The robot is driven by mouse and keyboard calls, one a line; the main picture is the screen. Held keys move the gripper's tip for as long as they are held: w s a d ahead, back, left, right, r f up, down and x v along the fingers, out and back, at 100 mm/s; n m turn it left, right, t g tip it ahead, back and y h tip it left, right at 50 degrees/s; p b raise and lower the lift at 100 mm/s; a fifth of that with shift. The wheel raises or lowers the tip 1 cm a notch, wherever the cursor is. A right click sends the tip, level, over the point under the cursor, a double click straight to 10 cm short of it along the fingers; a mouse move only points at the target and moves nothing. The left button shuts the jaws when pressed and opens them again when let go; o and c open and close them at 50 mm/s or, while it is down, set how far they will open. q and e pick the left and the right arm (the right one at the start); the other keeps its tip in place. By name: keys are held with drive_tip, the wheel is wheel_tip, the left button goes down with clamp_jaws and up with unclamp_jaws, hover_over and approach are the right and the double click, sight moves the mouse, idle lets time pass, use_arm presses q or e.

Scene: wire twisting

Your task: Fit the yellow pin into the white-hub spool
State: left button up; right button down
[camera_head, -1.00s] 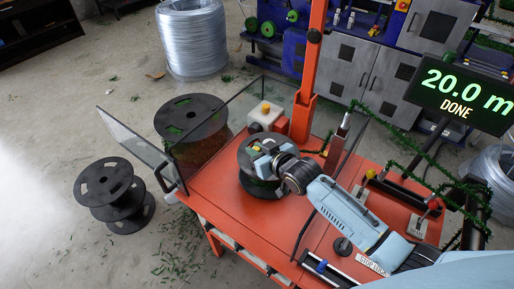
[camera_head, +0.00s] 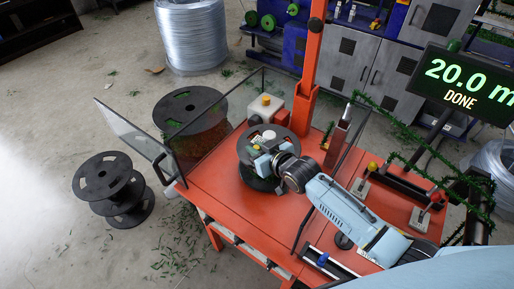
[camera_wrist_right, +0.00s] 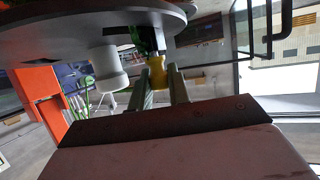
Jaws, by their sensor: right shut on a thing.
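The black spool (camera_head: 247,173) stands on the red table in the head view. Its white hub (camera_head: 268,134) shows at the top, and also in the wrist view (camera_wrist_right: 108,69), where the spool's disc (camera_wrist_right: 70,40) fills the upper left. My right gripper (camera_head: 262,160) is over the spool's near side. In the wrist view its two fingers (camera_wrist_right: 160,88) are shut on the yellow pin (camera_wrist_right: 157,73), which is close to the disc and beside the white hub. Whether the pin's end is in the spool is hidden. My left gripper is not in view.
A white box with a yellow button (camera_head: 265,109) stands behind the spool, near the orange post (camera_head: 309,75). Clear panels (camera_head: 222,130) edge the table's left side. Clamps (camera_head: 367,182) and green tinsel are at the right. The table's front left is bare.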

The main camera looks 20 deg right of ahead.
drive_tip(key=shift+f, duration=0.35)
idle(0.3)
drive_tip(key=c, duration=1.3)
unclamp_jaws()
drive_tip(key=shift+o, duration=0.2)
drive_tip(key=v, duration=0.7)
drive_tip(key=shift+s, duration=0.25)
drive_tip(key=shift+d+r, duration=0.1)
drive_tip(key=shift+r, duration=0.05)
